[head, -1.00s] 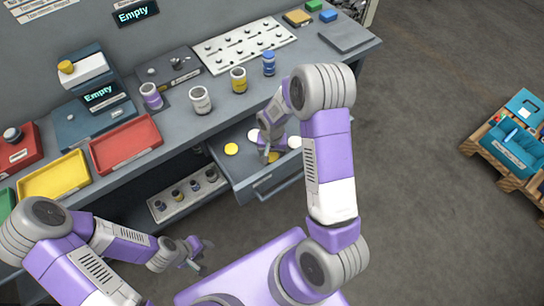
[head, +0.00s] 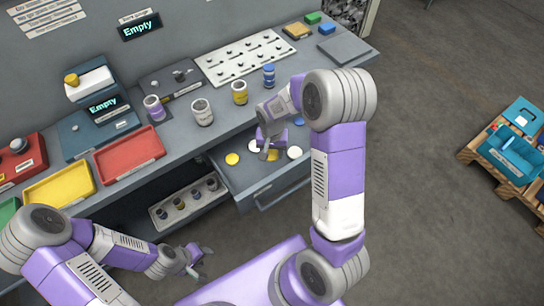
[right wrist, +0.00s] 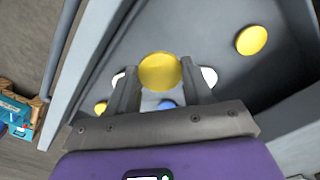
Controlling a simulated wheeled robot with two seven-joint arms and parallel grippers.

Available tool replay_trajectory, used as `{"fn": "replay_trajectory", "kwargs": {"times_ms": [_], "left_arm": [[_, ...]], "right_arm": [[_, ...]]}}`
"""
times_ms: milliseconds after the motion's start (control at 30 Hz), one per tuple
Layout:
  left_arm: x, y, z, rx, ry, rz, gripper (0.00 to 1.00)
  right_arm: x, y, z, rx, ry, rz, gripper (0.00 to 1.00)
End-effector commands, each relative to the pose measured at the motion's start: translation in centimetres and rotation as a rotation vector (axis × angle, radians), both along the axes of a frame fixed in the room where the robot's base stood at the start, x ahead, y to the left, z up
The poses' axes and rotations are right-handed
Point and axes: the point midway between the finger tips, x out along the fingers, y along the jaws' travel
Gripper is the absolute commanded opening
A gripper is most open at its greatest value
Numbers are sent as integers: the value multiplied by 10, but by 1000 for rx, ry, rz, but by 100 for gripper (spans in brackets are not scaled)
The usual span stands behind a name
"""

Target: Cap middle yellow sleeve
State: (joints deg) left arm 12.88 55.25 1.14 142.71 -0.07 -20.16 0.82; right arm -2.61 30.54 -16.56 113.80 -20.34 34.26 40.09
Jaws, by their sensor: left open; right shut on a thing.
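The yellow sleeve (head: 239,93) stands upright on the bench between a white sleeve (head: 202,112) and a blue one (head: 269,76). Its top looks dark and uncapped. My right gripper (head: 268,154) is over the open drawer. In the right wrist view it (right wrist: 160,85) is shut on a yellow cap (right wrist: 159,70), which shows between the fingertips and looks larger than the other caps. Another yellow cap (right wrist: 251,40) lies in the drawer, and it also shows in the head view (head: 232,159). My left gripper (head: 198,262) is open and empty, low in front of the bench.
The open drawer (head: 246,207) holds several white, yellow and blue caps. A purple sleeve (head: 154,107) stands left of the white one. A pegged white board (head: 243,57) lies behind the sleeves. Red (head: 128,153) and yellow (head: 59,187) trays sit at left.

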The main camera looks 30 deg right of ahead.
Motion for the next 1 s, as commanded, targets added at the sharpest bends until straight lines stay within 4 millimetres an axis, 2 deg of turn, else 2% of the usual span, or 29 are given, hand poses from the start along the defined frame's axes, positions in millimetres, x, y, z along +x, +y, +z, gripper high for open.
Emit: {"fn": "replay_trajectory", "kwargs": {"times_ms": [100,567,1000], "left_arm": [[0,0,4,0,0,0,43],[0,0,5,0,0,0,43],[0,0,22,0,0,0,43]], "right_arm": [[0,0,13,-1,-1,0,22],[0,0,16,0,1,0,22],[0,0,38,0,1,0,22]]}}
